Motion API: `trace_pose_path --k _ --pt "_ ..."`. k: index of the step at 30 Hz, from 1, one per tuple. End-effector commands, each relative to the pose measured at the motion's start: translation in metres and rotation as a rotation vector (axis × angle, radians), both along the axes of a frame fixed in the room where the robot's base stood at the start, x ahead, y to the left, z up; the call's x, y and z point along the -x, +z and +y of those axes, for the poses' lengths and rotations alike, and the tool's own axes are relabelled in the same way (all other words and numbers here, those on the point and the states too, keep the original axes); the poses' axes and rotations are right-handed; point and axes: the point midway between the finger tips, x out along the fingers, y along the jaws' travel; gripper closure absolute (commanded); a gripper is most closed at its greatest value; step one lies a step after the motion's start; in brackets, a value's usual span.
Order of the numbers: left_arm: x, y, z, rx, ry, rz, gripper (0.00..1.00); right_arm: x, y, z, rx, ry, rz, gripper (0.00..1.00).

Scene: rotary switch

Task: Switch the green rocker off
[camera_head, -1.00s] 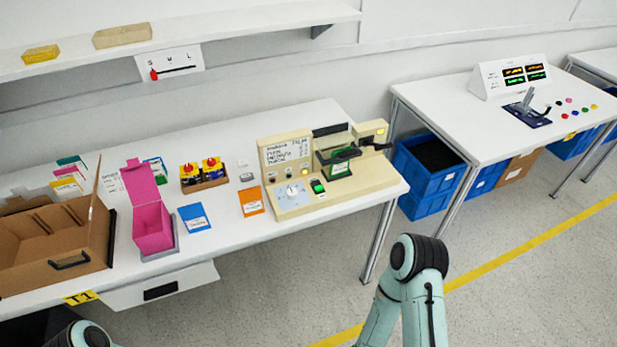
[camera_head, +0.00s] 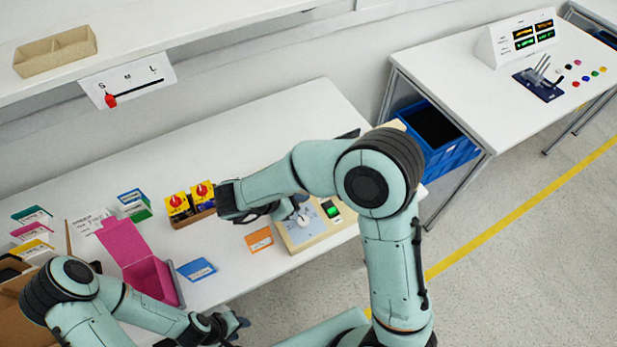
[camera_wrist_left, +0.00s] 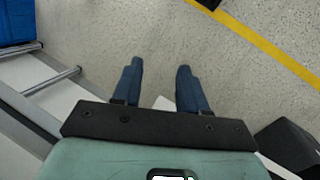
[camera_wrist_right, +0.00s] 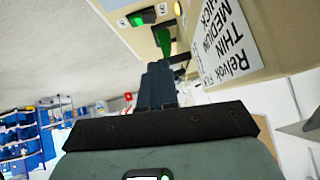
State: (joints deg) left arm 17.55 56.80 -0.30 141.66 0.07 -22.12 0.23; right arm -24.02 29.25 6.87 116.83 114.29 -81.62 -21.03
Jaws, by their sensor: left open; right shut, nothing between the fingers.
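The green rocker (camera_head: 331,209) is on the front of the beige console (camera_head: 318,235) and looks bright green. In the right wrist view the rocker (camera_wrist_right: 143,18) lies ahead of and slightly left of my fingertips, apart from them. My right gripper (camera_wrist_right: 158,66) is shut and empty. In the head view its fingers are largely hidden by my right arm, which reaches over the console. My left gripper (camera_head: 232,325) is low in front of the table; the left wrist view shows it open and empty (camera_wrist_left: 160,75) above the floor.
A round knob (camera_head: 303,221) sits left of the rocker. An orange card (camera_head: 259,239), a blue card (camera_head: 197,270) and a pink box (camera_head: 148,275) lie left of the console. My right arm hides much of the console.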

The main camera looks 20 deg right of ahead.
Motion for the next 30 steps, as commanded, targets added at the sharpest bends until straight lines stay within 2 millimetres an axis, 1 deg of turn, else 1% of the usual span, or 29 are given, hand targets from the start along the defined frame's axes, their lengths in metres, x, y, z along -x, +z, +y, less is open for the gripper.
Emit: trace_pose_path --k 1,3,12,17,20,30 --pt "0.004 -0.002 0.000 0.000 0.000 0.006 0.57 0.004 0.000 0.002 -0.003 -0.006 0.007 1.00" --pt "0.004 -0.002 0.000 0.000 0.001 0.006 0.57 0.005 0.001 0.003 -0.004 -0.012 0.010 1.00" --pt "0.003 -0.001 0.000 -0.001 0.000 0.005 0.57 0.005 0.001 0.002 -0.004 -0.014 0.010 1.00" --pt "0.003 -0.002 0.000 -0.001 0.000 0.005 0.57 0.003 -0.006 -0.005 -0.002 -0.015 0.011 1.00" --pt "0.004 -0.003 0.000 0.000 0.001 0.006 0.57 0.002 -0.016 -0.016 -0.001 -0.016 0.014 1.00" --pt "0.011 -0.008 0.000 0.000 0.001 0.014 0.57 -0.008 -0.068 -0.066 -0.003 -0.016 0.015 1.00"
